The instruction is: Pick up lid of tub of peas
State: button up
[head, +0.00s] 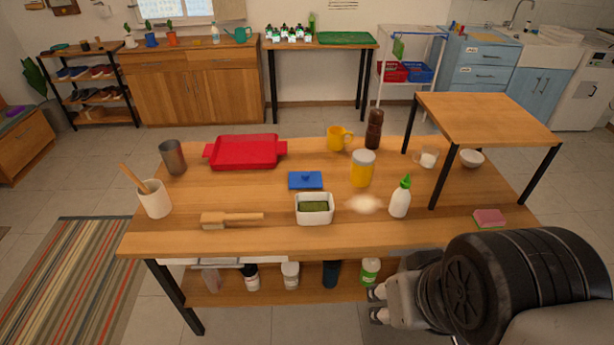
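The white tub of peas (300,217) stands uncovered near the front middle of the table, with green contents inside. A blue lid (305,180) with a small raised handle lies flat on the table just behind the tub, apart from it. My gripper (376,305) is at the lower right, in front of the table's front edge, away from the lid and tub. Its two fingertips show apart with a gap between them, and nothing is seen in it.
A red tray (243,152) lies behind left of the lid. A yellow-filled jar (362,169), white bottle (400,197) and pale powder pile (363,204) are to the right. A wooden brush (232,219) lies left. A raised wooden stand (488,116) occupies the right side.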

aim_at(301, 179)
jog(key=i+l, duration=0.1)
jog(key=i, duration=0.3)
jog(key=i+l, duration=0.1)
jog(key=i, duration=0.3)
jog(key=i+u, duration=0.1)
jog(key=u, duration=0.3)
jog(key=i+l+u, duration=0.1)
jog(key=u, duration=0.3)
jog(key=i+l+u, duration=0.1)
jog(key=u, duration=0.35)
jog(key=i+l+u, duration=0.1)
jog(key=u, duration=0.3)
